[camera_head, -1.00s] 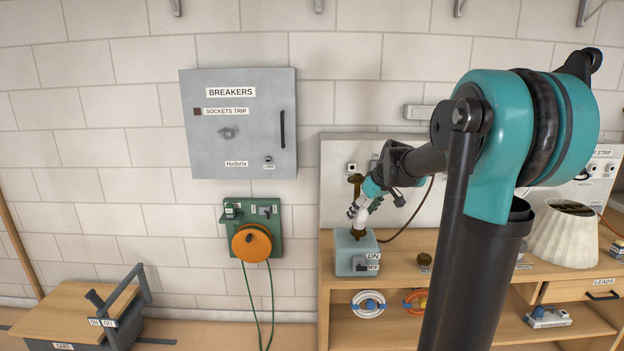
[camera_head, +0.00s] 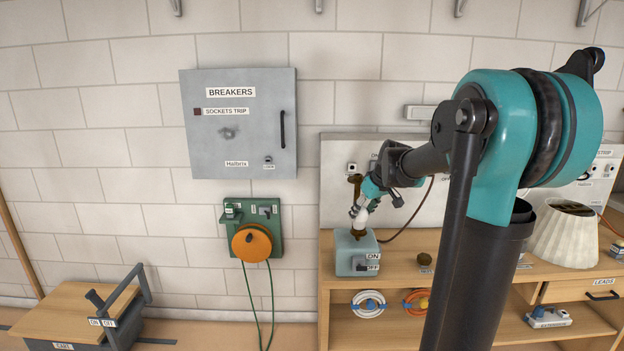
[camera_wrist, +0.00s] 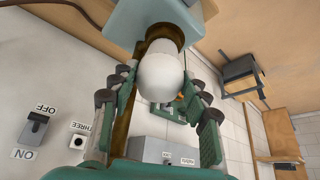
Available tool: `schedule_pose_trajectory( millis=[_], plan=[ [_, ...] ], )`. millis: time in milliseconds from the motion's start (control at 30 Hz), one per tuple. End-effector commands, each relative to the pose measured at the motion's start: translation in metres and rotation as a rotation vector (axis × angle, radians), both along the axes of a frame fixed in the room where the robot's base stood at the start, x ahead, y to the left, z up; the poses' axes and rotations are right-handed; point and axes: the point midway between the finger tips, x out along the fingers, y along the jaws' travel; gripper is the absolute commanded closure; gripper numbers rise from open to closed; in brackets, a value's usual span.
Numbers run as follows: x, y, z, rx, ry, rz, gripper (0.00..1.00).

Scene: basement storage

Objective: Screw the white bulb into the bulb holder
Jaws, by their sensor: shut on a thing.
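The white bulb (camera_wrist: 160,77) fills the space between the fingers of my gripper (camera_wrist: 163,95) in the wrist view. In the head view my gripper (camera_head: 363,203) is shut on the bulb (camera_head: 361,219) from above. The bulb's lower end meets the brown bulb holder (camera_wrist: 165,34); how deep it sits is hidden. The holder (camera_head: 358,233) stands on top of a grey-teal box (camera_head: 346,258) with an ON/OFF switch, on the wooden bench. In the wrist view this box (camera_wrist: 140,18) shows at the top.
A panel (camera_head: 338,160) with switches stands close behind my gripper. A lamp shade (camera_head: 565,235) stands on the bench (camera_head: 470,255) at right, beyond my arm. A green wall board (camera_head: 271,215) with an orange reel (camera_head: 251,243) hangs left of the bench.

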Motion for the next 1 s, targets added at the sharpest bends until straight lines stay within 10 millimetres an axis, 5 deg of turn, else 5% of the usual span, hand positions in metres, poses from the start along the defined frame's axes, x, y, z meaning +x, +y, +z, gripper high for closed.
schedule_pose_trajectory(
  millis=[500, 1000],
  plan=[
    [-0.0017, 0.0049, -0.0004, -0.002, -0.001, -0.431, 0.96],
    [-0.0017, 0.0064, -0.0005, -0.002, 0.0, -0.532, 0.96]
  ],
)
